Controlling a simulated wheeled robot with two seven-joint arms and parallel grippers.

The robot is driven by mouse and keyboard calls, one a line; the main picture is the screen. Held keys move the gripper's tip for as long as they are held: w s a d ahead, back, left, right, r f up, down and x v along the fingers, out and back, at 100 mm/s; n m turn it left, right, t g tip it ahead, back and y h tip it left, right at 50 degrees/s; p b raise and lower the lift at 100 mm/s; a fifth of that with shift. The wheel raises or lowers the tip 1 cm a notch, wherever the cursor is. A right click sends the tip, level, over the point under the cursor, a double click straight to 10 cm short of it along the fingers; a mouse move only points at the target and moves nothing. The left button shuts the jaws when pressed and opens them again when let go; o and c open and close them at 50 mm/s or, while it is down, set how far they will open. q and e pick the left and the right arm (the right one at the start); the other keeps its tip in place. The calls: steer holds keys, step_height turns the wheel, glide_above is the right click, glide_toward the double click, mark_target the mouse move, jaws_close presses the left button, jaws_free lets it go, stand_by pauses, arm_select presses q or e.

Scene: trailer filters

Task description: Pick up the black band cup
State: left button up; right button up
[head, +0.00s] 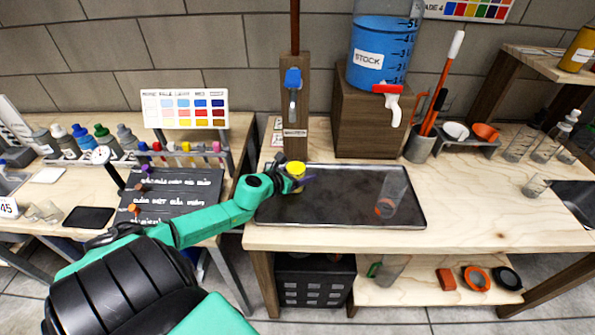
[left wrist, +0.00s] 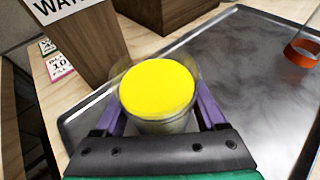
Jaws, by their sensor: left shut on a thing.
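My left gripper (head: 300,180) is shut on a clear cup (head: 297,182) with bright yellow contents. It holds the cup at the left part of the dark metal tray (head: 345,215). In the left wrist view the cup (left wrist: 158,125) stands between the purple fingers (left wrist: 160,115), with the yellow surface facing the camera. I cannot tell whether this cup has a black band; the gripper hides its lower part. I cannot tell whether its base touches the tray. A clear cup with an orange band (head: 386,207) is on the tray's right side. My right gripper is not in view.
A wooden post (head: 295,110) with a blue tap stands behind the held cup. A blue STOCK tank (head: 382,45) sits on a wooden block (head: 366,125) behind the tray. Orange and black rings (head: 506,278) lie on the lower shelf. The tray's middle is clear.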

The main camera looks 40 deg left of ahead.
arm_select(q)
steer(key=shift+r+p, duration=0.3)
steer(key=shift+r, duration=0.45)
step_height(320, 180, up, 8)
steer(key=shift+f+p, duration=0.2)
steer(key=shift+p, duration=0.85)
steer(key=shift+r, duration=0.4)
steer(key=shift+s, duration=0.1)
